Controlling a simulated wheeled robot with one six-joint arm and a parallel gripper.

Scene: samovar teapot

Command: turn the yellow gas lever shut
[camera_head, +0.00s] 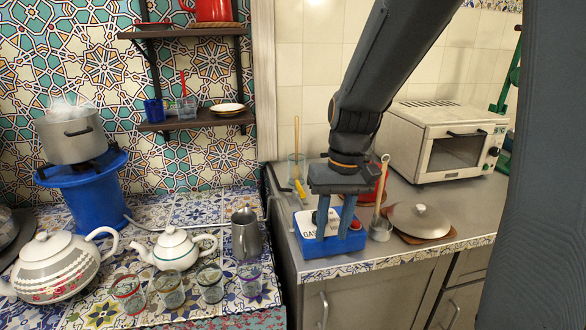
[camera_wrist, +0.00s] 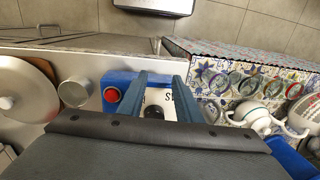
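A small yellow lever (camera_head: 299,188) sits near the left edge of the grey counter, below the glass jar in the head view. I cannot make it out in the wrist view. My gripper (camera_head: 334,228) points down over a blue box (camera_head: 325,267) with a white "GAS" label, to the right of and nearer than the lever. Its two fingers are apart. In the wrist view, a black knob (camera_wrist: 154,112) on the box shows between the fingers (camera_wrist: 160,80), and I see nothing held. A red button (camera_wrist: 112,94) is on the box beside the fingers.
Left, a tiled table holds teapots (camera_head: 174,250), glasses (camera_head: 210,284) and a metal jug (camera_head: 245,235). A steaming pot (camera_head: 72,138) sits on a blue burner (camera_head: 87,198).

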